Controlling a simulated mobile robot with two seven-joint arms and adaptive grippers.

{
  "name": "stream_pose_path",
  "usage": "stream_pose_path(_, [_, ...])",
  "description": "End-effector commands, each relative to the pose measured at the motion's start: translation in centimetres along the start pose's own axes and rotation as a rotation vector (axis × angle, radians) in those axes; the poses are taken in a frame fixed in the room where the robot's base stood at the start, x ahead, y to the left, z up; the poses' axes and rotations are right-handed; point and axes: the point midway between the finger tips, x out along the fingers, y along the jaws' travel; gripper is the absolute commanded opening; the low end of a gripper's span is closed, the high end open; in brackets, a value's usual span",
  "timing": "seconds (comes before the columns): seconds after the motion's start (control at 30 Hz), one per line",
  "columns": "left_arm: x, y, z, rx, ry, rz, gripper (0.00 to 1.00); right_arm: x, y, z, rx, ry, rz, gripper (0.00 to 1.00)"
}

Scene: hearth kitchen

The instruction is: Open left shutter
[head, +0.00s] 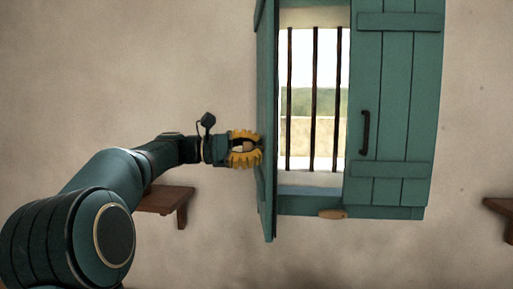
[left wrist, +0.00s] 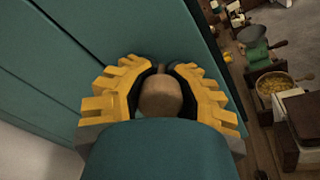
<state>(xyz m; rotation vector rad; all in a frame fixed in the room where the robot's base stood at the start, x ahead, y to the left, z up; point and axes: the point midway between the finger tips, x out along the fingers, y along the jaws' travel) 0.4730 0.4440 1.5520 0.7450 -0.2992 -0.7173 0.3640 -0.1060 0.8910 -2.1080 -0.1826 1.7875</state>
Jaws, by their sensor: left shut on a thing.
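The left shutter (head: 268,90) is teal wood, seen nearly edge-on in the head view. It stands swung out from the window, whose left part is uncovered. My left gripper (head: 252,148), with yellow toothed fingers, is at the shutter's left side. In the left wrist view the fingers (left wrist: 163,75) are shut around a rounded tan wooden knob (left wrist: 160,98), close against the teal boards (left wrist: 75,60). Where the knob joins the shutter is hidden. My right gripper is not in view.
The right shutter (head: 397,100), with a black handle (head: 366,133), covers the window's right part. Dark bars (head: 315,100) cross the opening. A wooden catch (head: 333,214) is below. A small brown shelf (head: 170,199) is under my left arm; another (head: 500,206) is at right.

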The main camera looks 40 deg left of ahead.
Motion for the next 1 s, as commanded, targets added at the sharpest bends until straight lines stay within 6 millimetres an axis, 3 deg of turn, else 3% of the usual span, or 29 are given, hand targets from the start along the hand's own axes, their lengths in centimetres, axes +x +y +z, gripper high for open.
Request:
stream_pose_path(0.37, [0.1,-0.4,-0.3,-0.007,-0.001,-0.013,0.0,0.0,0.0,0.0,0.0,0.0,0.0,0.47])
stream_pose_path(0.4, [0.1,-0.4,-0.3,-0.007,-0.001,-0.013,0.2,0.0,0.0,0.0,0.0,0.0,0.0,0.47])
stream_pose_path(0.53, [0.1,-0.3,-0.2,-0.005,-0.001,-0.01,0.66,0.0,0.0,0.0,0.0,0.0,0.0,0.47])
stream_pose_path(0.87, [-0.1,-0.1,-0.1,-0.002,-0.001,-0.005,0.66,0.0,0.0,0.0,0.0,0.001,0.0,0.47])
stream_pose_path(1.0, [-1.2,-0.1,-0.1,-0.002,0.002,-0.002,0.66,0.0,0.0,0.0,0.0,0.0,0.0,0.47])
